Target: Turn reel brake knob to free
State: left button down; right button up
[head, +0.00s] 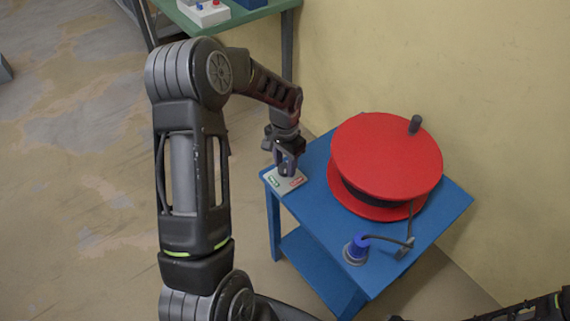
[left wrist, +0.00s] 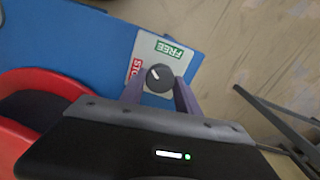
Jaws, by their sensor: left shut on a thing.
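The reel brake knob (left wrist: 161,79) is round and dark with a white pointer mark. It sits on a pale plate (left wrist: 146,44) with a green FREE label (left wrist: 168,50) and a red STOP label (left wrist: 135,70). In the left wrist view the mark points up and left, between the two labels. My left gripper (head: 287,166) is over the plate at the table's left corner, its fingers shut on the knob from both sides. In the head view the gripper mostly hides the knob. My right gripper is not in view.
A red cable reel (head: 380,150) with a dark crank handle (head: 415,124) stands on the blue table (head: 322,237), right of the plate. A blue plug (head: 357,247) and its cable are at the front. A wall is behind; a green table (head: 255,18) is at the back.

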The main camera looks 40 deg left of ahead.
aim_at(285, 167)
pick_arm(q)
jog(key=m, duration=0.5)
jog(key=shift+m, duration=0.3)
jog(key=m, duration=0.5)
jog(key=c, duration=0.9)
grip_release()
notch_tip(285, 167, up, 8)
jog(key=shift+f, duration=0.1)
dwell(0.4)
